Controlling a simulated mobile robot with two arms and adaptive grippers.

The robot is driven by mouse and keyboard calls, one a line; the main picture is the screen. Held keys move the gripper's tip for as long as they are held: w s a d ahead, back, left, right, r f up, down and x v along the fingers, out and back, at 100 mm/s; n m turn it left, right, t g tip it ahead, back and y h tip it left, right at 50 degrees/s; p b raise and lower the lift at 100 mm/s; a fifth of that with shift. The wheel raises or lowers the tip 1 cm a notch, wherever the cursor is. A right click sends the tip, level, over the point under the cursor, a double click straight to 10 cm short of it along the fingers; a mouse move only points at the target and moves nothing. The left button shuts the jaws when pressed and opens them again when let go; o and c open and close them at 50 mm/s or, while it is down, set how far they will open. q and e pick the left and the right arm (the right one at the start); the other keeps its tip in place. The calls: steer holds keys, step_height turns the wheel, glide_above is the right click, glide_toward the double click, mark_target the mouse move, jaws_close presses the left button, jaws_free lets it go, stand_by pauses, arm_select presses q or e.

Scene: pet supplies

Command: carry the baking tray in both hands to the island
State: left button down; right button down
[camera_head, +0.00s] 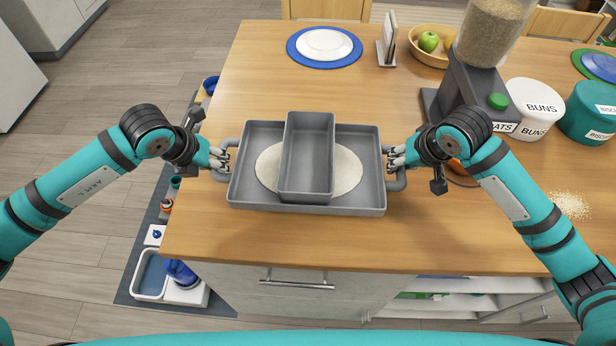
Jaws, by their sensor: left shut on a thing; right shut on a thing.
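The grey baking tray (356,199) is at the front of the wooden island top (300,248), in the middle of the head view. A grey loaf pan (307,160) stands in it on a pale round disc (267,168). My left gripper (221,158) is shut on the tray's left handle. My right gripper (392,160) is shut on its right handle. The tray looks level. I cannot tell whether it rests on the wood or hangs just above it.
A grey dispenser (470,85), a white BUNS tub (534,108) and a teal tub (590,112) stand at the right. A blue-rimmed plate (324,45), a holder (387,45) and a fruit bowl (430,45) stand at the back. Spilled grains (570,205) lie at the right.

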mark_target(223, 186)
arm_select(q)
steer(key=shift+s+a+r, duration=0.1)
steer(key=shift+a+r, duration=0.05)
steer(key=shift+a, duration=0.1)
arm_select(e)
steer(key=shift+s+d+r, duration=0.15)
steer(key=shift+d, duration=0.25)
arm_select(q)
steer(key=shift+f, duration=0.2)
